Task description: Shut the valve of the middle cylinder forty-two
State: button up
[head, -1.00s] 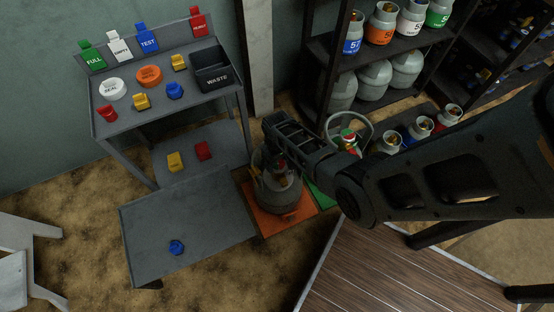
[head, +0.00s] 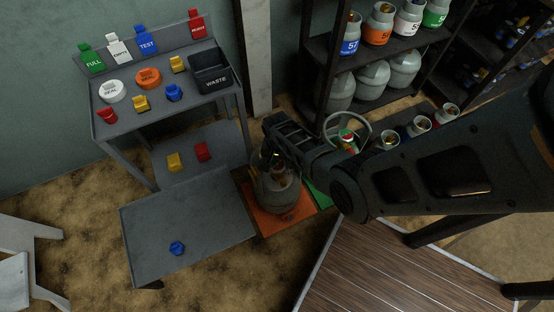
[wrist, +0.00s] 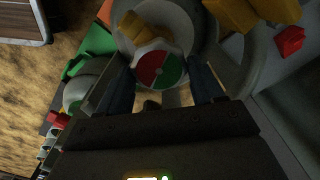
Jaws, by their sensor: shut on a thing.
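A grey cylinder (head: 283,197) stands upright on an orange mat on the floor in the head view. Its number cannot be read. My gripper (head: 276,164) is at its top, inside the collar, and partly hides the valve. In the wrist view, the valve knob (wrist: 158,70) has a round face, part red and part green. The two fingers of my gripper (wrist: 161,88) are on either side of the knob, shut on it. A yellow piece (wrist: 138,27) shows by the knob, inside the grey collar.
A green mat (head: 318,196) with another cylinder (head: 347,143) adjoins on the right. A grey table (head: 150,120) with tags, seals and a waste bin (head: 211,70) stands left. A low grey panel (head: 190,235) holds a blue piece. Shelves of cylinders stand behind.

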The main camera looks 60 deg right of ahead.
aim_at(278, 163)
jog(key=shift+m, duration=1.3)
jog(key=o, duration=1)
jog(key=shift+o, duration=0.2)
jog(key=shift+s+r+p, duration=0.1)
jog(key=shift+r+p, duration=1.65)
jog(key=shift+r, duration=2.15)
